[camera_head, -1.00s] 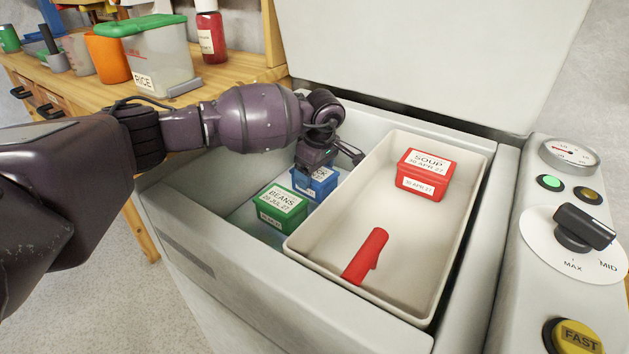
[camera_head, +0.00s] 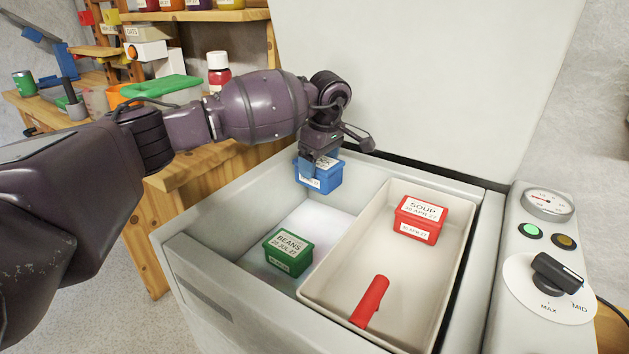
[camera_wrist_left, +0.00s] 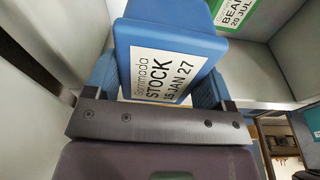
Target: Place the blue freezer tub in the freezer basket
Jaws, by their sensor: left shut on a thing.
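The blue freezer tub (camera_head: 320,180) has a white label, which reads STOCK, 15 JAN 27 in the left wrist view (camera_wrist_left: 165,70). My left gripper (camera_head: 318,160) is shut on the tub from above and holds it up at the back left of the open freezer, left of the basket. The cream freezer basket (camera_head: 405,275) sits in the right part of the freezer. A red SOUP tub (camera_head: 420,220) stands in its back part, and a red cylindrical piece (camera_head: 370,300) is near its front left. My right gripper is not in view.
A green BEANS tub (camera_head: 288,252) stands on the freezer floor, left of the basket. The raised lid (camera_head: 420,80) is behind and the control panel (camera_head: 540,270) is at the right. The middle of the basket is clear.

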